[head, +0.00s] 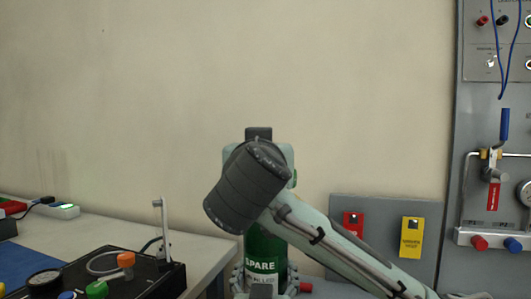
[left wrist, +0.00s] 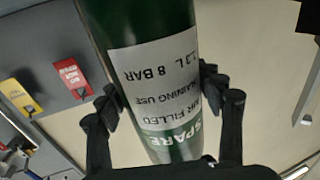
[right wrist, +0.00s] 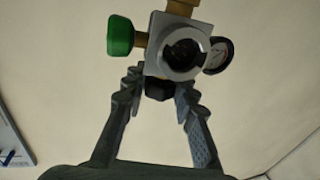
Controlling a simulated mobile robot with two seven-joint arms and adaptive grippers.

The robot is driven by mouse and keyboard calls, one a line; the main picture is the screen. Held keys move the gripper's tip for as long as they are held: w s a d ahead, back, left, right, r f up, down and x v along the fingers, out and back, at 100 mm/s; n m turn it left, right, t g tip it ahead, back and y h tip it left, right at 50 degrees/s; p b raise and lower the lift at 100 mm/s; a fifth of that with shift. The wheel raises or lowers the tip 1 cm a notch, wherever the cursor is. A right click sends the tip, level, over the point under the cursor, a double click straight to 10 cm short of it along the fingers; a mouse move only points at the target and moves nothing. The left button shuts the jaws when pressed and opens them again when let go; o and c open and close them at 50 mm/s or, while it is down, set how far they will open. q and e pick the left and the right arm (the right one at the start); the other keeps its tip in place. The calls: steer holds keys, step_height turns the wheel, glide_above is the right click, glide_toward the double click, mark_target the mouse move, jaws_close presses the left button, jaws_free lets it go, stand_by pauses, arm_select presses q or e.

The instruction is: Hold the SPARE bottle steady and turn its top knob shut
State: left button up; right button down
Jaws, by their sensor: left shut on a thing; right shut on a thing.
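The green SPARE bottle (head: 259,245) stands upright in the head view, its upper part hidden behind my right arm. My left gripper (head: 266,287) is shut around its body at the label. In the left wrist view the bottle (left wrist: 150,25) appears upside down, with a finger on each side of it. In the right wrist view the bottle's valve shows a grey block, a green side knob (right wrist: 120,36) and a small gauge (right wrist: 218,55). My right gripper (right wrist: 159,82) is shut on the black top knob (right wrist: 158,90). That grip is hidden in the head view.
A grey panel with a red tag (head: 352,224) and a yellow tag (head: 411,237) stands right of the bottle. A taller panel with valves and gauges (head: 490,190) is at the far right. A black box with knobs (head: 135,275) sits on the table at left.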

steer(key=c, duration=1.2)
jaws_free()
steer(key=shift+d, duration=0.1)
steer(key=shift+s+a, duration=0.2)
steer(key=shift+s, duration=0.35)
steer(key=shift+s+a, duration=0.15)
steer(key=shift+s, duration=2.6)
steer(key=shift+s+a, duration=0.1)
steer(key=shift+s, duration=2.6)
arm_select(q)
steer(key=o, duration=2)
steer(key=shift+c, duration=0.2)
